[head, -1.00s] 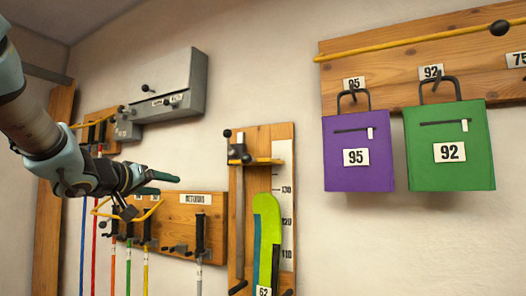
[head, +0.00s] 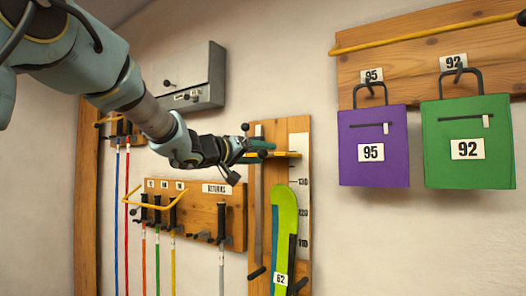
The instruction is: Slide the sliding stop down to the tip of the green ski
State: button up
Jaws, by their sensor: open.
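The green ski (head: 284,215), lime with a dark and blue edge and a tag reading 62, stands upright against a wooden measuring board (head: 299,126).
A returns rack (head: 205,215) with poles is at left, a grey box (head: 205,85) above. Purple (head: 373,170) and green (head: 467,175) bags hang at right.

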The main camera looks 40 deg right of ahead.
jog(key=shift+d, duration=0.5)
jog(key=shift+w, duration=0.1)
grip_shut()
dwell(1.1)
